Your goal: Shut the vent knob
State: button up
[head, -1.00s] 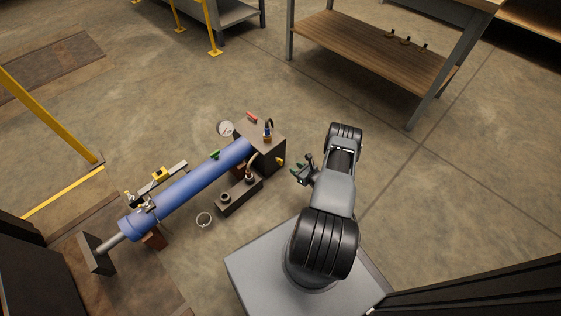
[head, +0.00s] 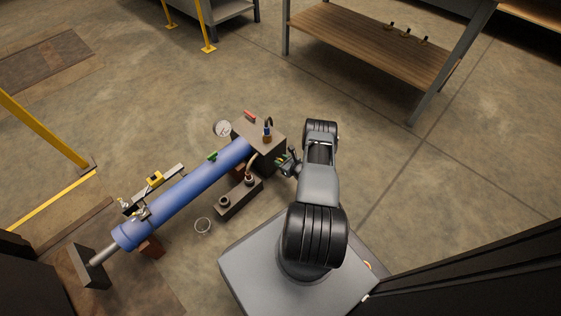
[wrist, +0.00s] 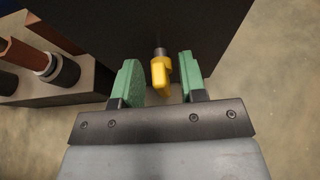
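The yellow vent knob (wrist: 160,75) sits on a short metal stem on the side of a dark block (wrist: 130,25). In the wrist view my gripper (wrist: 158,80) is open, with one green finger pad on each side of the knob and a gap to both. In the head view my gripper (head: 286,163) is at the right side of the dark block (head: 262,135), at the end of the blue cylinder (head: 190,190). The knob is hard to make out there beside the fingers.
A small dark block with fittings (head: 238,197) lies beside the cylinder; its fittings also show at left in the wrist view. A gauge (head: 222,128) and a red item (head: 249,116) are behind the block. A wooden-topped bench (head: 370,45) stands behind. Floor to the right is clear.

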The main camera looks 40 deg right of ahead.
grip_shut()
jog(key=shift+d, duration=0.1)
dwell(0.3)
jog(key=m+b, duration=0.1)
jog(key=b, duration=0.1)
jog(key=shift+d+f+y+b, duration=0.1)
jog(key=shift+f+y+b, duration=0.1)
jog(key=shift+y+b, duration=0.15)
jog(key=shift+w+d+f+m+t+y+b, duration=0.15)
jog(key=shift+m+t+y+b, duration=0.25)
jog(key=shift+m+y, duration=1.15)
jog(key=shift+s+d+f+m+t+y+b, duration=0.15)
jog(key=shift+m+y+b, duration=0.4)
jog(key=shift+m, duration=1.95)
jog(key=shift+w+d+f+m+t+y+b, duration=0.15)
jog(key=shift+m+t+y+b, duration=0.25)
jog(key=shift+m+y, duration=1.15)
jog(key=shift+r+m+h, duration=0.1)
jog(key=shift+m+h, duration=0.3)
jog(key=shift+m, duration=0.3)
